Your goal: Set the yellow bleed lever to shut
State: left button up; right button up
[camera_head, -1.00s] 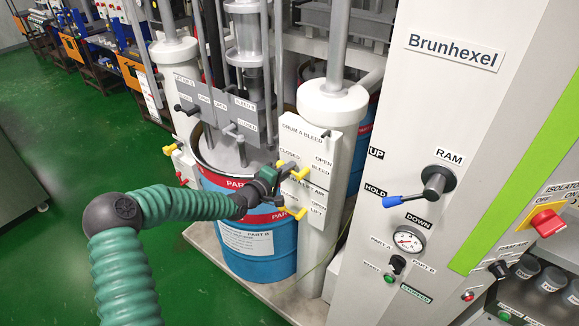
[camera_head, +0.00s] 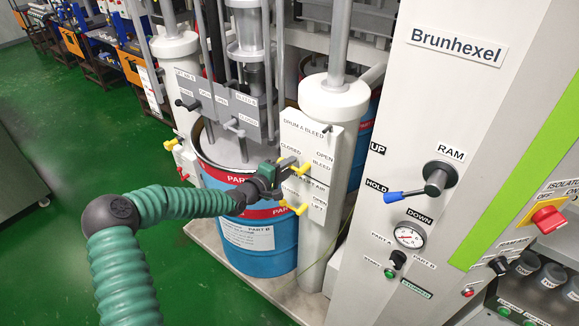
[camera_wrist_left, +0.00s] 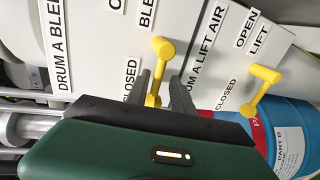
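The yellow bleed lever (camera_head: 302,169) is on the white panel labelled DRUM A BLEED (camera_head: 304,128), with CLOSED at the left and OPEN BLEED at the right. I cannot tell which setting it stands at. My left gripper (camera_head: 288,166) is at this lever and hides its left part in the head view. In the left wrist view the bleed lever (camera_wrist_left: 160,70) stands between the two grey fingers of the left gripper (camera_wrist_left: 160,90). The fingers are apart, with gaps visible beside the lever. My right gripper is out of view.
A second yellow lever (camera_head: 297,208), labelled DRUM A LIFT AIR, is just below; it also shows in the left wrist view (camera_wrist_left: 262,86). A blue drum (camera_head: 262,253) stands behind the left gripper. A blue-tipped RAM lever (camera_head: 408,195) is on the cabinet at right.

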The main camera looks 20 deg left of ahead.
pick_arm(q)
jog(key=shift+a+r, duration=0.1)
jog(key=b+v, duration=0.2)
jog(key=v, duration=1.4)
jog(key=shift+s, duration=0.4)
